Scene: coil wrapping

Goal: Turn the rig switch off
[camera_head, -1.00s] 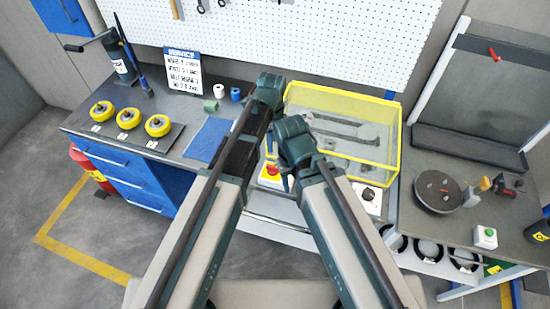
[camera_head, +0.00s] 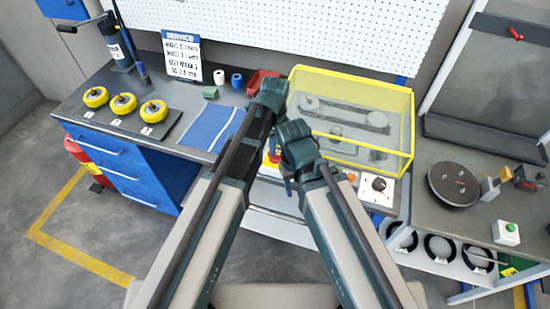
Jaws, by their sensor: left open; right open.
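The rig is a belt drive with pulleys (camera_head: 344,113) under a clear guard with a yellow frame (camera_head: 411,110). A white switch box (camera_head: 369,198) with a black rotary knob (camera_head: 379,184) sits at the bench front, below the guard's right part. The knob's setting is too small to read. A yellow box with a red button (camera_head: 272,160) is partly hidden behind my arms. My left gripper (camera_head: 272,90) is open in front of the guard's left edge. My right gripper (camera_head: 290,160) is open, lower, and left of the switch box. Both look empty, their fingers largely hidden.
Three yellow wheels (camera_head: 124,104) lie on a dark mat at left, near a blue cloth (camera_head: 211,128) and a service sign (camera_head: 182,55). The right table (camera_head: 470,227) holds a dark disc (camera_head: 453,184) and a box with a green button (camera_head: 506,232).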

